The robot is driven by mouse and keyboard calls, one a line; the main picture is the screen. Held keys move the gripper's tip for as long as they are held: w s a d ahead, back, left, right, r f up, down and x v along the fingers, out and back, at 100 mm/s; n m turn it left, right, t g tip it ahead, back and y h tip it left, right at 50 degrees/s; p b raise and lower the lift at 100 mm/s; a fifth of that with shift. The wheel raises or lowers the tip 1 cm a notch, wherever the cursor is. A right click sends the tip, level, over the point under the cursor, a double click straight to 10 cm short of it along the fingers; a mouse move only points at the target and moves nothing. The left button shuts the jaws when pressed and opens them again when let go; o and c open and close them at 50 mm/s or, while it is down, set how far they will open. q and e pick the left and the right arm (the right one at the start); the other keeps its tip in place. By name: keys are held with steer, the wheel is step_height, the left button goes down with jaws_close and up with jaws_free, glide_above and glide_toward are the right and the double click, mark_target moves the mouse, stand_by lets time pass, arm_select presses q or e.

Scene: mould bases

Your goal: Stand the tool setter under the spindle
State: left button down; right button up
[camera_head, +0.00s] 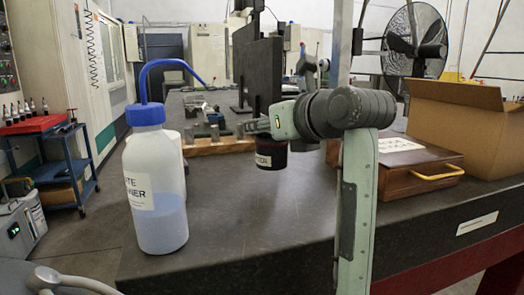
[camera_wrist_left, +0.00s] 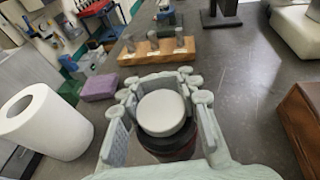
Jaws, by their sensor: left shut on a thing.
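The tool setter is a short dark cylinder (camera_head: 271,155) with a partly hidden white label. In the left wrist view its round white top (camera_wrist_left: 161,112) faces the camera, above a dark body with a reddish band. My left gripper (camera_head: 262,125) is shut around its upper part, one finger on each side; it also shows in the left wrist view (camera_wrist_left: 160,105). The setter looks upright over the dark worktop; I cannot tell whether its base touches it. I cannot make out the spindle in either view. My right gripper is not in view.
A blue-capped bottle (camera_head: 158,195) stands at the near left, with a white roll (camera_wrist_left: 45,122) behind it. A wooden block with pegs (camera_wrist_left: 157,51) lies beyond the gripper. A brown case (camera_head: 415,170) and cardboard box (camera_head: 465,128) stand right. The worktop front (camera_head: 240,230) is clear.

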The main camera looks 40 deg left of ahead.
arm_select(q)
steer(key=shift+f, duration=2.05)
steer(key=shift+f, duration=0.1)
steer(key=c, duration=1.1)
jaws_free()
